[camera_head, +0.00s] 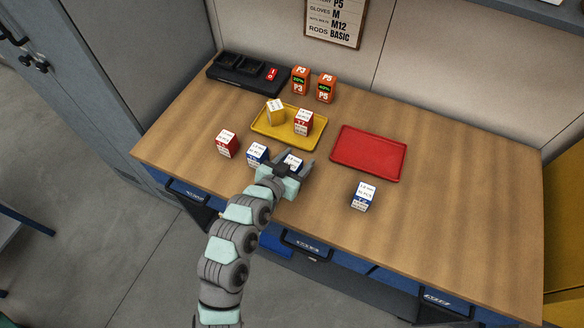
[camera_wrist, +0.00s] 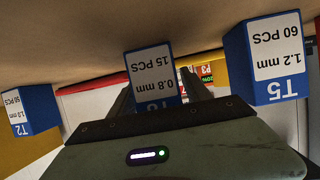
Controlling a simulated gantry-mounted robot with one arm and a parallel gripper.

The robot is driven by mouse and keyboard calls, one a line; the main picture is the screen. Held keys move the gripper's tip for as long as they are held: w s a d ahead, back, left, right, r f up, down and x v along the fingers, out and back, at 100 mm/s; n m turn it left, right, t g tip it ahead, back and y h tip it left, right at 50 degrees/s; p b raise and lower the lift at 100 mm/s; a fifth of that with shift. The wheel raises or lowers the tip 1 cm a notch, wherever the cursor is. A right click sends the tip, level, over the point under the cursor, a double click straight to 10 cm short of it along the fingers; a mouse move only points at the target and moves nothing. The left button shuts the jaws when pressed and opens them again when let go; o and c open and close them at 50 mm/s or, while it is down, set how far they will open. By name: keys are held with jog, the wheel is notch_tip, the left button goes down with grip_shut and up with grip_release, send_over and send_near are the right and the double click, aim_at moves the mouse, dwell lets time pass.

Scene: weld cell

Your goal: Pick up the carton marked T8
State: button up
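A blue-and-white carton (camera_wrist: 152,72) stands between the fingers of my gripper (camera_head: 293,165). In the wrist view, where it appears upside down, its label reads 0.8 mm, 15 PCS. The larger mark on it is partly hidden by my gripper's body and could be T8. In the head view only its white top and some blue (camera_head: 293,160) show. My gripper (camera_wrist: 166,98) is open, one finger on each side of this carton. I cannot tell whether either finger touches it.
Blue cartons T5 (camera_wrist: 276,60) and T2 (camera_wrist: 30,110) flank it. A red carton (camera_head: 226,143) stands left. The yellow tray (camera_head: 265,135) behind holds two cartons; the red tray (camera_head: 368,153) is empty. Orange boxes (camera_head: 300,80) stand behind. The table's right side (camera_head: 470,200) is clear.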

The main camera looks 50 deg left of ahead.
grip_shut()
dwell(0.4)
